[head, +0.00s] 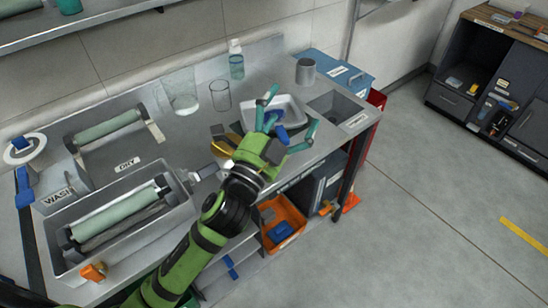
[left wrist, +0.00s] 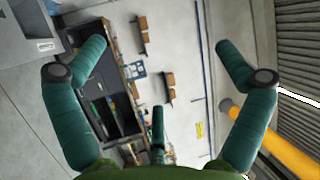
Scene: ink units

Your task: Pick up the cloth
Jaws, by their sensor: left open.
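My left gripper (head: 291,106) is open above the white tray (head: 291,101) on the steel bench. Its teal fingers are spread and point toward the right of the room. A small blue item (head: 271,121) shows between the fingers, over or in the tray. It may be the cloth, but I cannot tell, and the gripper partly hides it. In the left wrist view the open gripper (left wrist: 160,47) has nothing between its fingertips, and no cloth shows there. My right gripper is not in view.
A grey mug (head: 306,71), a clear glass (head: 220,95) and a bottle (head: 236,60) stand behind the tray. A sink with a green roller (head: 118,215) is at the left. An orange bin (head: 283,222) sits below the bench. The floor (head: 440,190) at right is mostly clear.

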